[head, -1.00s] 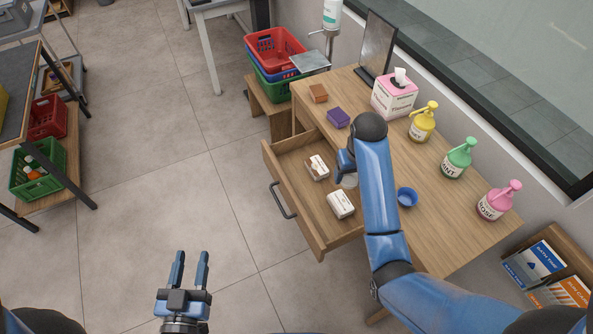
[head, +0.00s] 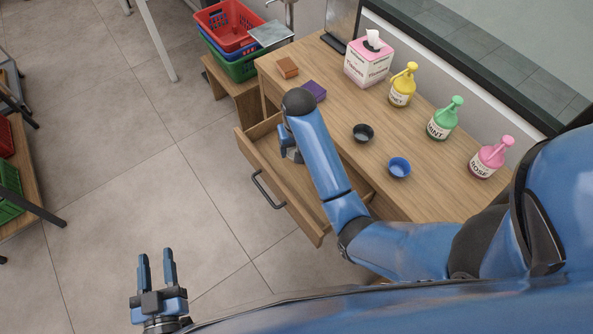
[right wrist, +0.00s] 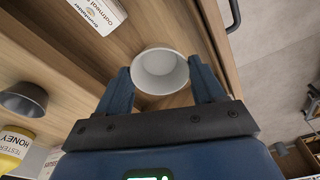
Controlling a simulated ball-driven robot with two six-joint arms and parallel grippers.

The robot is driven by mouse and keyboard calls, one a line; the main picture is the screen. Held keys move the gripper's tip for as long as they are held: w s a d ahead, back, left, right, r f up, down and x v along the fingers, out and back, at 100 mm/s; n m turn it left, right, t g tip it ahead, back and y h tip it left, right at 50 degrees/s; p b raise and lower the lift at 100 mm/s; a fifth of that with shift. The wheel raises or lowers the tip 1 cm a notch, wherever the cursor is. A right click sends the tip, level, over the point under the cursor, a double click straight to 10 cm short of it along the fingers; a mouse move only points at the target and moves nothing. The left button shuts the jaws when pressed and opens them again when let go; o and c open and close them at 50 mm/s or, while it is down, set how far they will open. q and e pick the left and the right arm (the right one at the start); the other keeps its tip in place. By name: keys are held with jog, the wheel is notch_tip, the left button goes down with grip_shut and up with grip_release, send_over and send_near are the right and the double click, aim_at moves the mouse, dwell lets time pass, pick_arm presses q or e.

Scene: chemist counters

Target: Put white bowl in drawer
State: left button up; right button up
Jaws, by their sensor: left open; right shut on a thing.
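The white bowl (right wrist: 160,72) shows in the right wrist view between the fingers of my right gripper (right wrist: 163,84), which is shut on it. The bowl is over the wooden inside of the open drawer (head: 314,229). In the head view my right arm hides the bowl and much of the drawer, and the right gripper (head: 291,153) shows only in part. The drawer has a dark handle (head: 267,190) on its front. A white soap box (right wrist: 98,14) lies in the drawer in the wrist view. My left gripper (head: 156,262) is open and empty above the floor.
On the desk (head: 420,190) stand a black bowl (head: 363,133), a blue bowl (head: 399,167), a tissue box (head: 369,62), an orange-brown block (head: 287,67), a purple block (head: 314,91) and yellow, green and pink pump bottles (head: 403,86). Stacked crates (head: 233,40) stand beside it.

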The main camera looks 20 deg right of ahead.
notch_tip(320, 180, down, 14)
jog(key=shift+r+p, duration=0.25)
jog(key=shift+p, duration=0.15)
jog(key=shift+f, duration=0.1)
jog(key=shift+f, duration=0.1)
jog(key=o, duration=0.7)
jog(key=shift+o, duration=0.2)
